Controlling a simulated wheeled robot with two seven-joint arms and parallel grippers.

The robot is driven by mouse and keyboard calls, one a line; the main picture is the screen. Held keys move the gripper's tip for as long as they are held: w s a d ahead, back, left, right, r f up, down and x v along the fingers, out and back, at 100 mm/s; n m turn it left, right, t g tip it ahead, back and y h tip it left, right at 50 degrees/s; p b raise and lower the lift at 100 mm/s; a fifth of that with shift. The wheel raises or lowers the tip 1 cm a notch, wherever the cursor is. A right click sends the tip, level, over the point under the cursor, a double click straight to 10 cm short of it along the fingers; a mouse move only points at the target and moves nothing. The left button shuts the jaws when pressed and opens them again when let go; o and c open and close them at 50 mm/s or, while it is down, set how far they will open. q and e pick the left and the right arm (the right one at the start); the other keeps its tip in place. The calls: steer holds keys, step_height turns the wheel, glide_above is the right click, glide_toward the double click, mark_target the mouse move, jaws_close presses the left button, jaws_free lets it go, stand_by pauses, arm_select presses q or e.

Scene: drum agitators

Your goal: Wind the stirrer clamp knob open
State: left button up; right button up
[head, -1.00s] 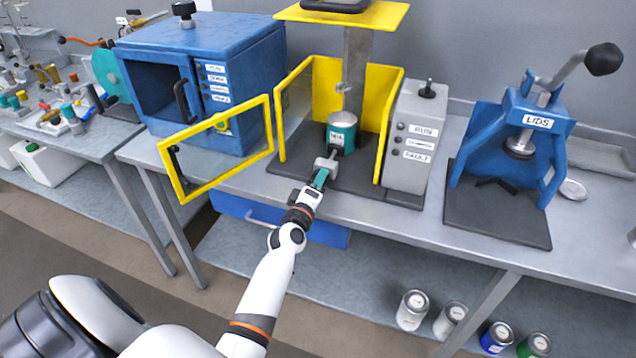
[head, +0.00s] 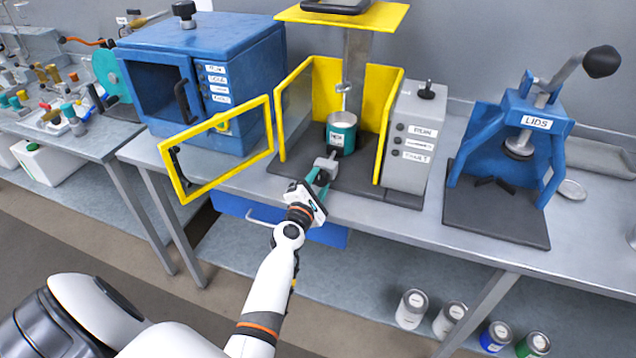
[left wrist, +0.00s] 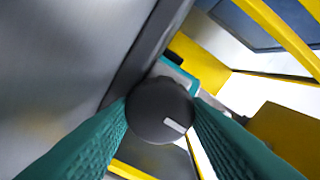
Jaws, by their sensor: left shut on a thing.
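The dark round clamp knob (left wrist: 160,106), with a pale mark on its face, sits between the teal fingers of my left gripper in the left wrist view. My left gripper (head: 318,178) is shut on this knob at the front of the stirrer's base; the fingers hide the knob in the head view. The grey clamp block (head: 329,162) shows just beyond the fingertips. Behind it, a teal can (head: 341,130) stands upright under the stirrer shaft (head: 346,93). My right gripper is not in view.
The yellow-framed guard door (head: 215,124) stands open to the left of my arm. Yellow guard panels (head: 388,125) flank the can. A grey control box (head: 411,145) stands right of them, and a blue lid press (head: 510,150) further right.

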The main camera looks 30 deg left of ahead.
arm_select(q)
steer(key=shift+n, duration=1)
steer(key=o, duration=1)
steer(key=v, duration=1.2)
